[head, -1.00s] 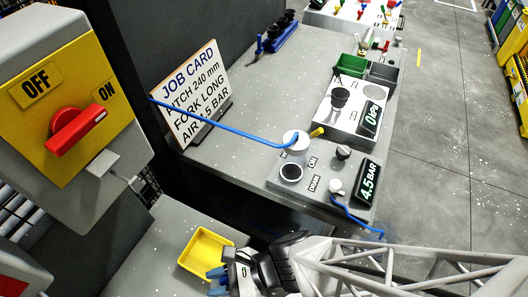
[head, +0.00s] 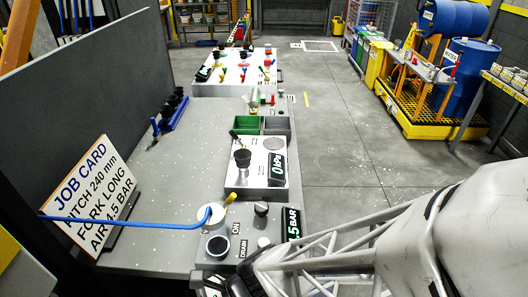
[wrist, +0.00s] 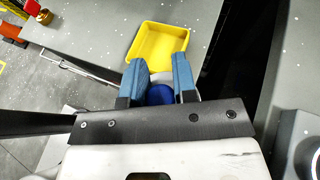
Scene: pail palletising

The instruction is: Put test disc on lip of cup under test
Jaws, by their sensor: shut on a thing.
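My gripper (wrist: 160,68) shows in the wrist view with its two blue fingers shut on a dark blue thing (wrist: 160,95). That thing is mostly hidden between the fingers, and I cannot tell whether it is the test disc. In the head view the fingertips are out of frame at the bottom. A black suction cup (head: 242,157) stands upright on the grey test box (head: 236,177), next to a display reading 0 kPa (head: 278,168). It looks like the cup under test, and no disc shows on its lip. A grey round patch (head: 273,144) lies on the box top.
A yellow tray (wrist: 157,42) lies just beyond the fingers in the wrist view. A valve panel with a blue hose (head: 120,222), knobs and a 4.5 BAR display (head: 292,223) stands before the test box. Green (head: 247,125) and grey bins (head: 277,125) are behind it. The job card (head: 90,190) stands left.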

